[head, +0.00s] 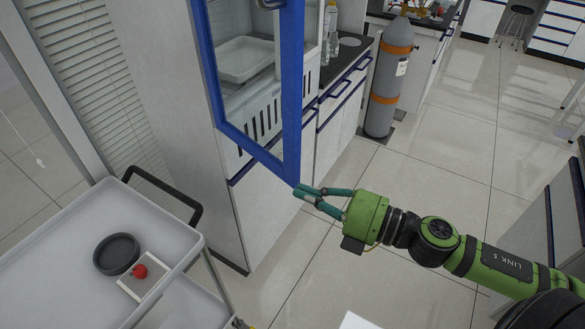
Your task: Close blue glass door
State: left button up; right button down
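The blue-framed glass door (291,100) stands open on the tall white cabinet, swung out toward me. Shelves and a white tray (245,60) show through and behind its glass. My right gripper (302,192), with teal fingers, is at the lower free corner of the door. Its fingertips look together and overlap the corner in the picture. I cannot tell whether they touch the frame. No object shows between the fingers. My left gripper is not in view.
A white cart (60,255) at the lower left carries a dark round dish (116,253) and a red object (139,271) on a white square. A grey gas cylinder (388,85) stands beyond the counter (345,75).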

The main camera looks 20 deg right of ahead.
aim_at(293, 172)
jog(key=shift+w+a+p, duration=0.15)
jog(key=shift+w+p, duration=0.8)
jog(key=shift+w, duration=0.65)
jog(key=shift+w+a+p, duration=0.1)
jog(key=shift+w+p, duration=0.85)
jog(key=shift+w, duration=0.6)
